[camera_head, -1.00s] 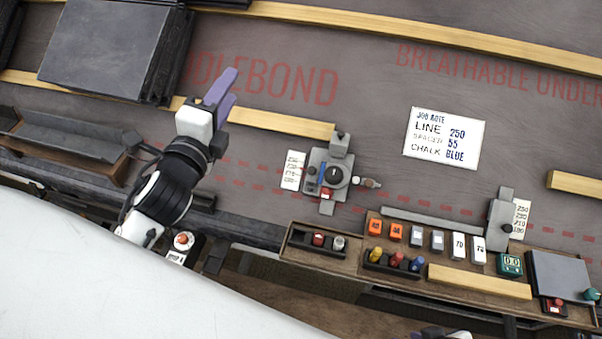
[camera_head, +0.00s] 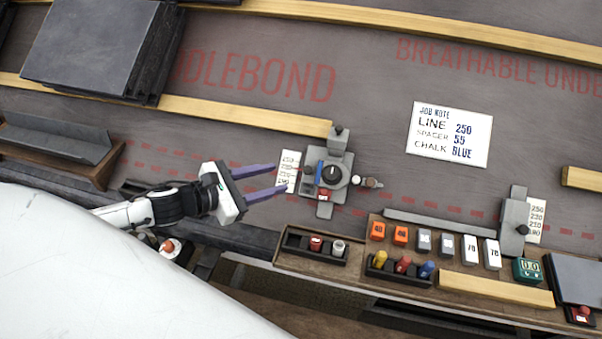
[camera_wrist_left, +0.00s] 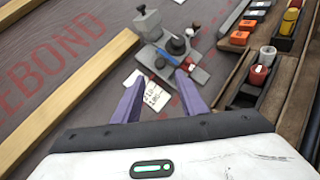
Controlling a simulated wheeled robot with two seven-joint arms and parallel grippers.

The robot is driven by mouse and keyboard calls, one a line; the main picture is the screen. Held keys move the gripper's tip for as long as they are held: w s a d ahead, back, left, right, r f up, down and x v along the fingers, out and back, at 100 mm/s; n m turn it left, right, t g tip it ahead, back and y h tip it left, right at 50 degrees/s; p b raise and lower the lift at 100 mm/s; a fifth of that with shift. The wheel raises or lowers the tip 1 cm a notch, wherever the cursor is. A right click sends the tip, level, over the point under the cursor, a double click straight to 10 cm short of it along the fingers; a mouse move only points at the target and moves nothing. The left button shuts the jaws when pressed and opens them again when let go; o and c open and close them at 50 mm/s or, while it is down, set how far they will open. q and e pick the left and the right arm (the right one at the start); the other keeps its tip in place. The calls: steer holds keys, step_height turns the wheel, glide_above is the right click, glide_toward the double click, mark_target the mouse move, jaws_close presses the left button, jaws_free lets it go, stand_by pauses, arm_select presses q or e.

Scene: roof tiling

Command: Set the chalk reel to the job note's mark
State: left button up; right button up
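The chalk reel (camera_head: 333,173) is a grey block with a round dark knob, a blue strip and a red part, lying on the roof felt. It also shows in the left wrist view (camera_wrist_left: 176,47). A white scale card (camera_head: 288,170) with printed numbers lies at its left side. The job note (camera_head: 449,134) reads LINE 250, SPACER 55, CHALK BLUE. My left gripper (camera_head: 280,178) is open and empty, its purple fingers pointing right at the scale card, just left of the reel. My right gripper is not in view.
A wooden tray (camera_head: 460,283) at lower right holds orange, grey and white blocks and yellow, red and blue chalk bottles. A second grey slider (camera_head: 514,225) with a number card stands right. Slates (camera_head: 90,45) are stacked upper left. Timber battens (camera_head: 240,112) cross the felt.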

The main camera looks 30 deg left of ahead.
mark_target(306, 170)
arm_select(q)
steer(key=b+x, duration=0.1)
steer(key=x, duration=0.8)
jaws_close()
